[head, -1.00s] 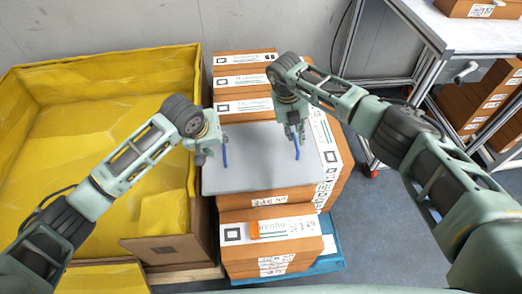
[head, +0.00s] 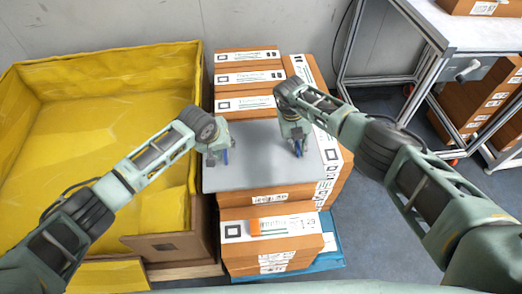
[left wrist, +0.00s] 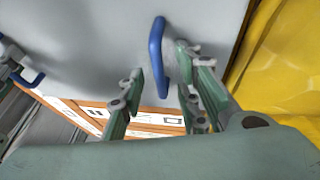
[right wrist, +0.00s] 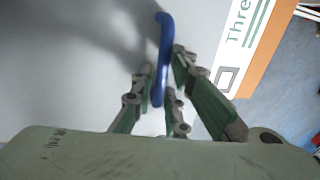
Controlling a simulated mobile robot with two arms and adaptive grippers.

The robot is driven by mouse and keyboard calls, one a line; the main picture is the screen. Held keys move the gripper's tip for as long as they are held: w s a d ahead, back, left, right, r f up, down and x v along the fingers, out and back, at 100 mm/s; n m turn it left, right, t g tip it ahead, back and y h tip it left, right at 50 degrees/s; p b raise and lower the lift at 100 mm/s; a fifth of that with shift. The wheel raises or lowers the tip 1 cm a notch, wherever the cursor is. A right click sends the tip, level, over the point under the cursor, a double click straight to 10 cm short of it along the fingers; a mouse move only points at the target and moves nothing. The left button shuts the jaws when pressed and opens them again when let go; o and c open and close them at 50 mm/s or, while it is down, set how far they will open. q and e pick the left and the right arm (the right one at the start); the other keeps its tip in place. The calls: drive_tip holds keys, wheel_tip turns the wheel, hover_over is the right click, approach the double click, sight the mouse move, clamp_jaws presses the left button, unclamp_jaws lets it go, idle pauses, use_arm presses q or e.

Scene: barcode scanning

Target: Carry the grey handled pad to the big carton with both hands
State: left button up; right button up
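The grey pad (head: 262,172) lies flat on a stack of brown boxes in the head view. Its two blue handles show in the left wrist view (left wrist: 157,58) and the right wrist view (right wrist: 163,58). My left gripper (head: 222,160) is down at the left handle, its fingers apart on either side of it. My right gripper (head: 298,150) is down at the right handle, with the handle between its fingers; a small gap shows beside it. The big carton (head: 203,95), lined with yellow, stands left of the stack.
More labelled brown boxes (head: 247,57) stand behind the pad and a lower box (head: 270,240) in front, on a blue pallet (head: 328,258). A metal-framed table (head: 425,30) and stacked boxes (head: 480,105) are at the right. Grey floor is free between.

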use_arm(q)
drive_tip(key=c, duration=0.4)
use_arm(e)
clamp_jaws()
use_arm(q)
clamp_jaws()
drive_tip(key=shift+r, duration=0.15)
use_arm(e)
drive_tip(key=shift+r, duration=0.2)
